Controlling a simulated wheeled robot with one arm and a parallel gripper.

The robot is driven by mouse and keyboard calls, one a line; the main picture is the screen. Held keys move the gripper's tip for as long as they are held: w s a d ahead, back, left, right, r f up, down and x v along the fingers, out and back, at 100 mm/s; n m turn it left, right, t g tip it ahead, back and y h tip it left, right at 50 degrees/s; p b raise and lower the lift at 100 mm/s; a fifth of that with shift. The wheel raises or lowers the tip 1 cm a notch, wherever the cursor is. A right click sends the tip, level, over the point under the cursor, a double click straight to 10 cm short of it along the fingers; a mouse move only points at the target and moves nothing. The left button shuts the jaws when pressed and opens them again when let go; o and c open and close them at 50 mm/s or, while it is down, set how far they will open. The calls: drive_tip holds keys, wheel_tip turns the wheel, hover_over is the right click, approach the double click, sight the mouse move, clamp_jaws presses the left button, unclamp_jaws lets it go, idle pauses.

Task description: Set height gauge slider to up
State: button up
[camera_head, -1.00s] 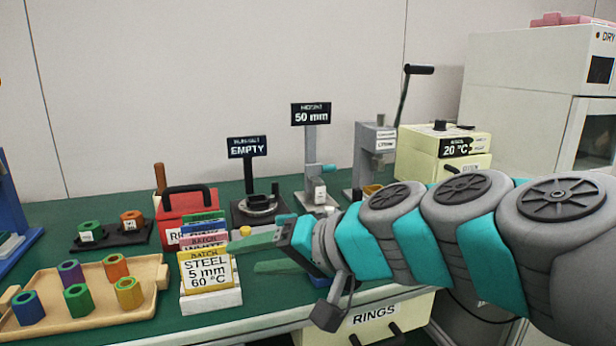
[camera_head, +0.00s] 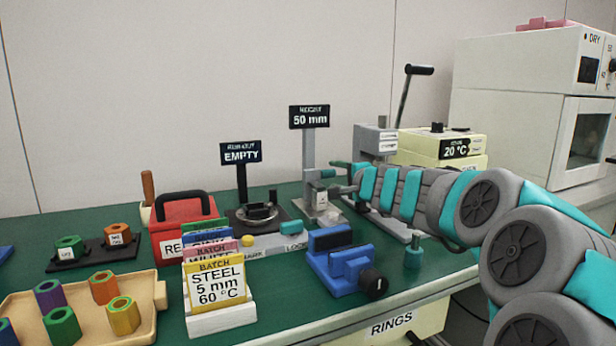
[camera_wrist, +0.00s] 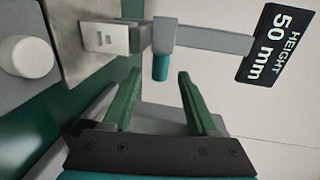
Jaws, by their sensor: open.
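In the head view the handle (camera_head: 325,173) is small beside my fingers. My gripper (camera_wrist: 159,80) is open, its green fingertips on either side of the handle's end, with no clear contact. In the head view my gripper (camera_head: 337,177) reaches the gauge from the right.
A round run-out stand (camera_head: 258,212) with an "EMPTY" sign is left of the gauge. A lever press (camera_head: 375,140) stands behind my arm. A blue vise (camera_head: 340,262) is in front, with a card holder (camera_head: 220,318) and red box (camera_head: 182,222) to the left.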

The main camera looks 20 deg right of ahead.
sight(324, 173)
drive_tip(key=shift+w+a+f+p, duration=0.1)
drive_tip(key=shift+w+f+p, duration=0.1)
drive_tip(key=shift+w, duration=1.05)
drive_tip(key=shift+w+d+f+p, duration=0.1)
drive_tip(key=shift+w+f, duration=0.1)
drive_tip(key=shift+w, duration=1.1)
drive_tip(key=shift+w+a+f+p, duration=0.1)
drive_tip(key=shift+w+f, duration=0.1)
drive_tip(key=shift+w, duration=1.05)
drive_tip(key=shift+c, duration=0.2)
clamp_jaws()
